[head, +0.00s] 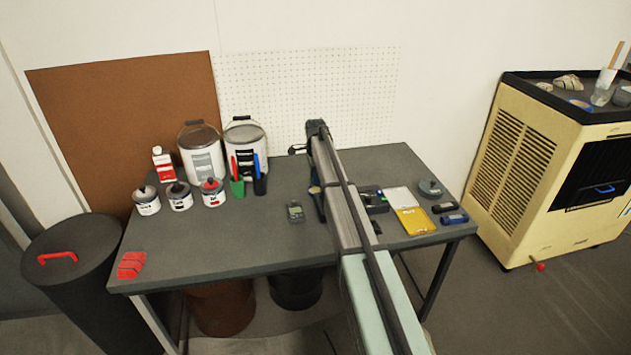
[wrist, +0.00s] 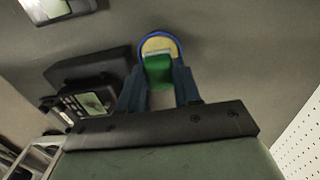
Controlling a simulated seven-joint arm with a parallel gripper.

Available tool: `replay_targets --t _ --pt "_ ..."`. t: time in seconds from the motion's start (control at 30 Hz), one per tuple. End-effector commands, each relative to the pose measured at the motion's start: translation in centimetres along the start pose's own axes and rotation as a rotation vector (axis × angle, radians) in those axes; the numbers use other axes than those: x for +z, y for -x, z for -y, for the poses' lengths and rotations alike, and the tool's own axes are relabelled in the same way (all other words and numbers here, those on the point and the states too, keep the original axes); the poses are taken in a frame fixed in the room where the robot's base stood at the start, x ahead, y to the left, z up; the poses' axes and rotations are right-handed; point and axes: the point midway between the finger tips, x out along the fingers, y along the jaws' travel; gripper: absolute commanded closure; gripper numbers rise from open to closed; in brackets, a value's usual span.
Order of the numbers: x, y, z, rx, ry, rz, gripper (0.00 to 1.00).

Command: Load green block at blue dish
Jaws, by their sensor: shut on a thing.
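In the wrist view my gripper (wrist: 159,68) has its two dark blue fingers shut on the green block (wrist: 157,73). The blue dish (wrist: 158,41) shows just past the block, with a blue rim and a cream inside. The block overlaps the near part of the dish in this view. I cannot tell whether the block touches the dish or hangs above it. In the head view my arm covers the block and most of the gripper; only a small part of the dish (head: 314,190) shows beside the arm.
A grey device (head: 295,212) lies left of the arm on the dark table (head: 225,250). A yellow-and-white case (head: 412,220), a round tin (head: 430,189) and small items lie to the right. Paint cans and cups stand at the back left. The table's front middle is clear.

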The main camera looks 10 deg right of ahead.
Motion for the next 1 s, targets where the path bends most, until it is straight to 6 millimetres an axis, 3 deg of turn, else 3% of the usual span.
replay_targets --t 0.6,1.0 --pt "0.0 3.8 0.0 0.0 0.0 0.0 0.92" --pt "0.0 4.0 0.0 0.0 0.0 0.0 0.92"
